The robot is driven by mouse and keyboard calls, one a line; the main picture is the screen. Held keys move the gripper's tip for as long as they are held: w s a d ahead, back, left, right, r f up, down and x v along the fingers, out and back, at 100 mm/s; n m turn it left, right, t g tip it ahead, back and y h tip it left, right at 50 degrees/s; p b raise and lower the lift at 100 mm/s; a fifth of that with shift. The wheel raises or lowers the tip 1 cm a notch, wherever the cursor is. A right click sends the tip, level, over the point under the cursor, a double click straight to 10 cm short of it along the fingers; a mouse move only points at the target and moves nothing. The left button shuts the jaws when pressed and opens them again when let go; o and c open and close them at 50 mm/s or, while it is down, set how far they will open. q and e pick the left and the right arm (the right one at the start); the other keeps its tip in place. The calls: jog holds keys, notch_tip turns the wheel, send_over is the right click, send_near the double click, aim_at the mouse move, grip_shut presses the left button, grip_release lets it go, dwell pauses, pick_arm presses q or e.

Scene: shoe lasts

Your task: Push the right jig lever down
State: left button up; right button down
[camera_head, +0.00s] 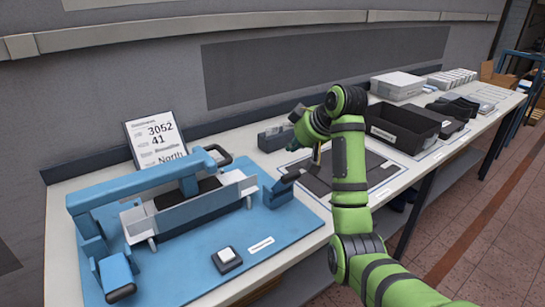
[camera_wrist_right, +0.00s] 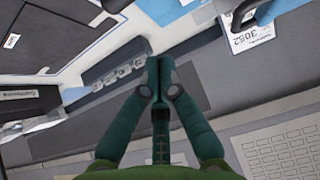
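The blue jig (camera_head: 160,182) stands on a blue base plate at the left of the table, with a grey clamp bar across it. The right jig lever (camera_head: 277,192), a blue piece with a black grip, is at the plate's right end and looks raised at a slant. My right gripper (camera_head: 293,146) is above and behind this lever, apart from it. In the right wrist view its fingertips (camera_wrist_right: 160,64) are together with nothing visible between them. A black loop handle (camera_wrist_right: 243,16) shows at the top of that view. My left gripper is in neither view.
A grey bin (camera_head: 274,138) stands behind the right gripper. A sign card (camera_head: 155,138) leans at the wall. A dark mat (camera_head: 318,182) and black trays (camera_head: 402,128) lie to the right. A small button box (camera_head: 227,260) sits at the plate's front.

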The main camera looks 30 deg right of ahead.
aim_at(285, 182)
jog(key=x, duration=0.2)
jog(key=p+x, duration=0.1)
jog(key=x, duration=0.1)
jog(key=shift+w+r, duration=0.2)
jog(key=shift+w, duration=0.05)
jog(key=f+p, duration=0.1)
jog(key=f, duration=0.2)
jog(key=f+p, duration=0.1)
jog(key=shift+w+f+p, duration=0.25)
jog(key=shift+p, duration=0.05)
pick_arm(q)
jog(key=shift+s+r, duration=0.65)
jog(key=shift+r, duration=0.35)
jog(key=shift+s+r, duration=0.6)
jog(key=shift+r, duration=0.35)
pick_arm(e)
jog(key=shift+s+d+f, duration=0.1)
jog(key=shift+s+f, duration=0.2)
jog(key=shift+s, duration=0.15)
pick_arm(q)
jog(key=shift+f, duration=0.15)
pick_arm(e)
jog(key=shift+s, duration=0.1)
